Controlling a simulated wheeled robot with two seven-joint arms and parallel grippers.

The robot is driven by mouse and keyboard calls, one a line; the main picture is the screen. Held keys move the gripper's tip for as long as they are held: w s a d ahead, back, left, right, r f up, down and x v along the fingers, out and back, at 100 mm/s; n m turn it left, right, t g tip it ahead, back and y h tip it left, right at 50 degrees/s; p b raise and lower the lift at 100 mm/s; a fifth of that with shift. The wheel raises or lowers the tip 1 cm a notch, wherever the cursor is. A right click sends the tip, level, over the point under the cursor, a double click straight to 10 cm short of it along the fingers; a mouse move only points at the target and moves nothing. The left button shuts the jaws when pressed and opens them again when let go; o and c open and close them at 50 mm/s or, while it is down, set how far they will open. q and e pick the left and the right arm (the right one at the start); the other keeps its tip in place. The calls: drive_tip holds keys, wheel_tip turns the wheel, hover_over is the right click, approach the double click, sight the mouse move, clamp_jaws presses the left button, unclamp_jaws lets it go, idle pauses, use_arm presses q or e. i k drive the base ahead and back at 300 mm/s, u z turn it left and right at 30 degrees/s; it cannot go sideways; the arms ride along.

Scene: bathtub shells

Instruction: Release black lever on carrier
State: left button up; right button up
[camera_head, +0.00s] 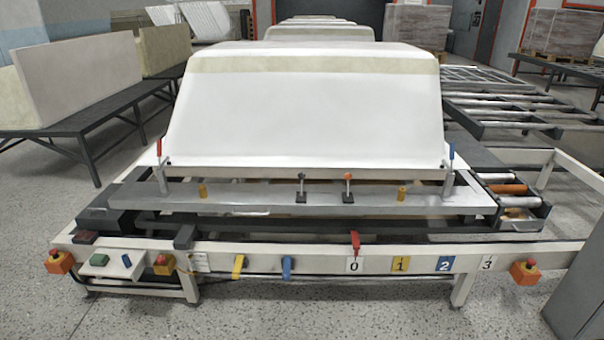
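The carrier (240,197) is a long grey metal bar across the front of a white bathtub shell (312,120). Two small upright levers stand near the middle of the bar. The left lever (301,188) looks dark, on a black base. Neither of my grippers is in view.
A white frame (320,258) runs along the front, with a red handle (355,243) over numbered labels, yellow (239,266) and blue (287,267) levers, and orange button boxes (59,262) at both ends. Roller conveyors (510,100) stand right. Speckled floor (330,315) is clear in front.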

sight(301, 176)
drive_tip(key=k, duration=0.7)
drive_tip(key=u, duration=0.4)
drive_tip(key=i, duration=0.7)
drive_tip(key=u, duration=0.6)
drive_tip(key=i, duration=1.2)
drive_tip(key=z, duration=1.1)
drive_tip(key=i, duration=0.7)
drive_tip(key=z, duration=0.65)
